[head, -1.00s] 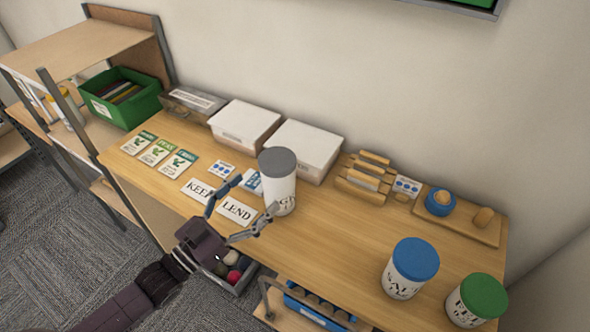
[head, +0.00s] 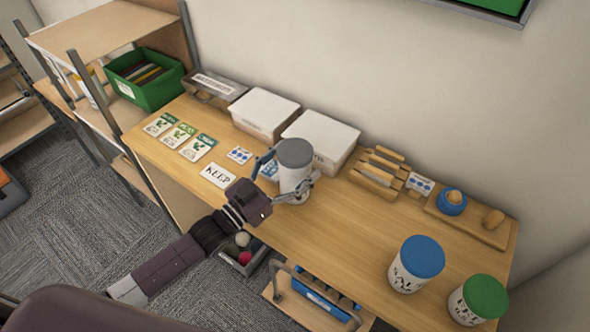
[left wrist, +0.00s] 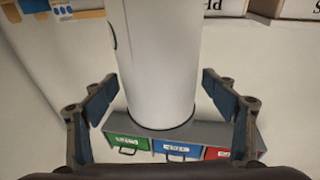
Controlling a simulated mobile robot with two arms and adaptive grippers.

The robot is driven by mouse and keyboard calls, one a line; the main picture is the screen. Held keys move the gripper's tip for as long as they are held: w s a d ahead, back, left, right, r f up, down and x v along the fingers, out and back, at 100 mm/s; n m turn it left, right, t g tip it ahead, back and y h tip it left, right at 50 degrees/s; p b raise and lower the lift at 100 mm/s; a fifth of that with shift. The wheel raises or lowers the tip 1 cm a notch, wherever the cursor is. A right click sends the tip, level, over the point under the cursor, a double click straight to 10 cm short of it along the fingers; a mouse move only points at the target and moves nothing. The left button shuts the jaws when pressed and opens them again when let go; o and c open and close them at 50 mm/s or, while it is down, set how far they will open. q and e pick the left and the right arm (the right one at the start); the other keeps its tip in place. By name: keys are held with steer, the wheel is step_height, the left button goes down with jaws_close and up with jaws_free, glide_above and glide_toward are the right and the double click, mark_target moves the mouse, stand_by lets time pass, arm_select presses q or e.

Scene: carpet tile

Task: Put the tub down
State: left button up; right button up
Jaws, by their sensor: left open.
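A white tub with a grey lid (head: 294,154) stands upright on the wooden table (head: 345,227), near its middle. My left gripper (head: 288,180) is open, with one finger on either side of the tub. In the left wrist view the tub's white body (left wrist: 158,60) rises between the two open fingers, with visible gaps on both sides. Part of the tub's lower side is hidden by my gripper in the head view. My right gripper is not in view.
White boxes (head: 264,112) stand behind the tub. A KEEP card (head: 219,175) lies to its left. A tub with a blue lid (head: 417,258) and one with a green lid (head: 484,297) stand at the right. The table between them and my gripper is clear.

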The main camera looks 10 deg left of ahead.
arm_select(q)
jaws_close()
steer(key=shift+w+r, duration=0.1)
steer(key=shift+r, duration=0.2)
stand_by(0.5)
